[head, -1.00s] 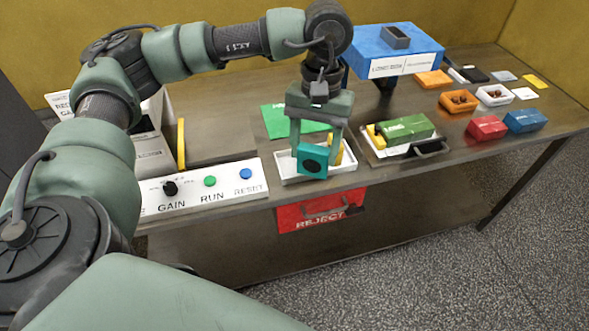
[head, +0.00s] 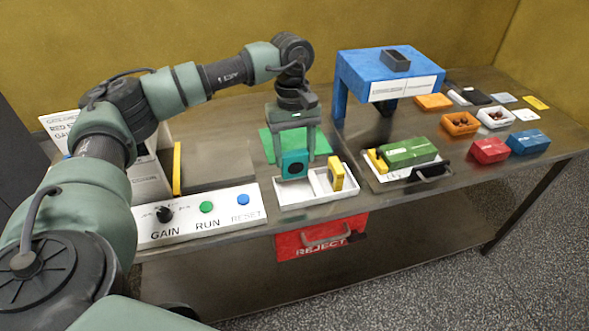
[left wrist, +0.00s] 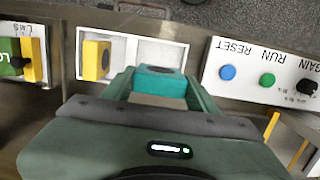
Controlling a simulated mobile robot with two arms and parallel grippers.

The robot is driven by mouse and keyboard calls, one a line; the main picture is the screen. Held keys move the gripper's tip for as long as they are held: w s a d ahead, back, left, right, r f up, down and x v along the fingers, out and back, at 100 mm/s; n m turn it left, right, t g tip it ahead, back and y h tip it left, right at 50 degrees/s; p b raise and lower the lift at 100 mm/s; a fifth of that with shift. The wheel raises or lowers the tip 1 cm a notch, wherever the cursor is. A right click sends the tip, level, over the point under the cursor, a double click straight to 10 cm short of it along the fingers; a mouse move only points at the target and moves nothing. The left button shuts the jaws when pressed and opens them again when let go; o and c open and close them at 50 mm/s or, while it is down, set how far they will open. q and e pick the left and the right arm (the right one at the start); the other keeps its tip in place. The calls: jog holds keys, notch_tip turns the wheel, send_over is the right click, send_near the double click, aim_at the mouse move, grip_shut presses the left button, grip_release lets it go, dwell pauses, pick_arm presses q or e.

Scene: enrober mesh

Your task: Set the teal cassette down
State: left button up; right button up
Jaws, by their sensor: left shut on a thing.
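The teal cassette (head: 294,164) has a dark round spot on its face. My left gripper (head: 293,160) is shut on it and holds it upright, above or just behind the left part of the white two-compartment tray (head: 320,200). The cassette also shows between the fingers in the left wrist view (left wrist: 160,82). Whether its lower edge touches anything cannot be told. A yellow cassette (head: 336,172) stands in the tray's right compartment. It also shows in the left wrist view (left wrist: 96,60). My right gripper is not in view.
A green mat (head: 268,144) lies behind the tray. A control panel (head: 200,214) with a knob and buttons stands to the left. A green block (head: 408,152) on another tray is to the right, below a blue stand (head: 388,66). A red reject bin (head: 320,236) hangs below the table edge.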

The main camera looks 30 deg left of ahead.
aim_at(295, 173)
pick_arm(q)
jog(key=shift+f, duration=0.95)
notch_tip(295, 173, down, 4)
jog(key=shift+f+p, duration=0.1)
jog(key=shift+p, duration=0.5)
jog(key=shift+f, duration=0.2)
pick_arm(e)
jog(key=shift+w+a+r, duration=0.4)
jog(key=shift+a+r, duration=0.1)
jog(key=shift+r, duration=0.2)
pick_arm(q)
jog(key=shift+f, duration=0.2)
jog(key=o, duration=1.4)
jog(key=shift+r, duration=0.1)
jog(key=shift+o, duration=0.2)
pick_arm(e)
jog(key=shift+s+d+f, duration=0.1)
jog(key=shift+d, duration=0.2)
